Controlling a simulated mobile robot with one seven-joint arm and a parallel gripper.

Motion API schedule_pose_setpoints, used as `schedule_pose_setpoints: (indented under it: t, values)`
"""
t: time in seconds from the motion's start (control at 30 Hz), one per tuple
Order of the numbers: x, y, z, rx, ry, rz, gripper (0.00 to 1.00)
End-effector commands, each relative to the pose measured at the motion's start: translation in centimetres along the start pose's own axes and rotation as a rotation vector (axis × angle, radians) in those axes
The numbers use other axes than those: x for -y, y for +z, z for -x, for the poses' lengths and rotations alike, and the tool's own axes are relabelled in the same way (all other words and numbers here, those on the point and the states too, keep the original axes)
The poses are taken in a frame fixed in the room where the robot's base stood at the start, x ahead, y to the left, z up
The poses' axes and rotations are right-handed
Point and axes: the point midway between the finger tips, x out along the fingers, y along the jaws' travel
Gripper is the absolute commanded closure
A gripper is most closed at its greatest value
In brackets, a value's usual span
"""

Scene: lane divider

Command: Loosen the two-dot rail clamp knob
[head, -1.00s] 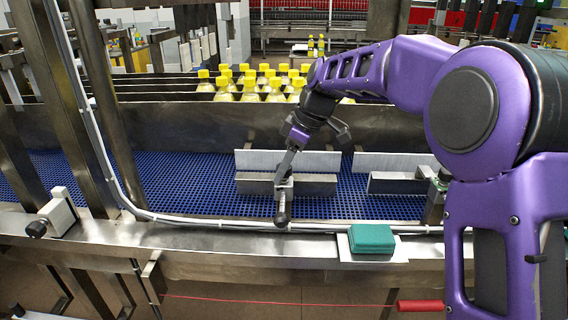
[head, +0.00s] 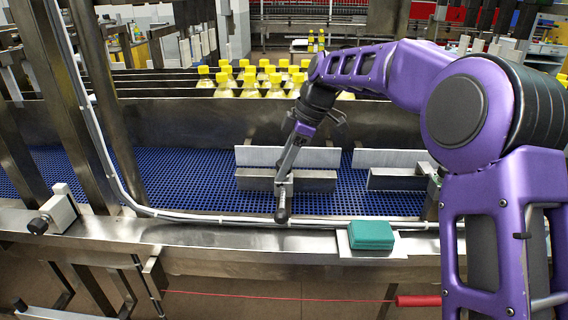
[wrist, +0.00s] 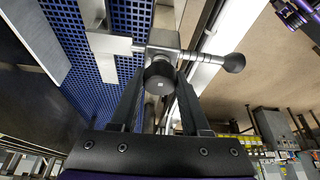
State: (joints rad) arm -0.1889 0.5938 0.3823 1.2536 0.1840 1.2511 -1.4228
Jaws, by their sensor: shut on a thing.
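The rail clamp (head: 284,186) sits in the middle of the conveyor's near side, by the end of a metal guide. Its black-tipped handle (head: 282,208) points toward me. In the wrist view the clamp is a grey metal block with the handle (wrist: 234,62) sticking out to the right. A round dark knob (wrist: 160,76) with a small pale square mark faces the wrist camera. My gripper (wrist: 160,84) is shut on this knob, one finger on each side. In the head view my gripper (head: 289,166) comes down from above right. I cannot make out two dots.
Another clamp (head: 52,214) with a black knob is at the left on the front rail. A green block (head: 371,235) sits on a plate at right. White guide plates (head: 288,157) stand over the blue belt (head: 190,185). Yellow-capped bottles (head: 250,84) stand behind the back wall.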

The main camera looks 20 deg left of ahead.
Motion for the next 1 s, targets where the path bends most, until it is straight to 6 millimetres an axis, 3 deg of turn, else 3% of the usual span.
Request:
schedule_pose_setpoints:
  t: [0.07,0.1,0.27,0.67,0.77,1.0]
  values:
    - [0.1,0.2,-0.3,0.004,-0.007,-0.002,1.0]
    - [0.1,0.2,-0.3,0.004,-0.008,-0.003,0.5]
    - [0.1,0.2,-0.2,0.003,-0.005,-0.002,0.24]
    - [0.0,0.1,0.7,0.001,-0.001,-0.002,0.24]
    - [0.0,0.1,2.2,0.001,0.002,-0.002,0.24]
    - [-0.1,0.0,7.9,0.0,0.003,-0.002,0.24]
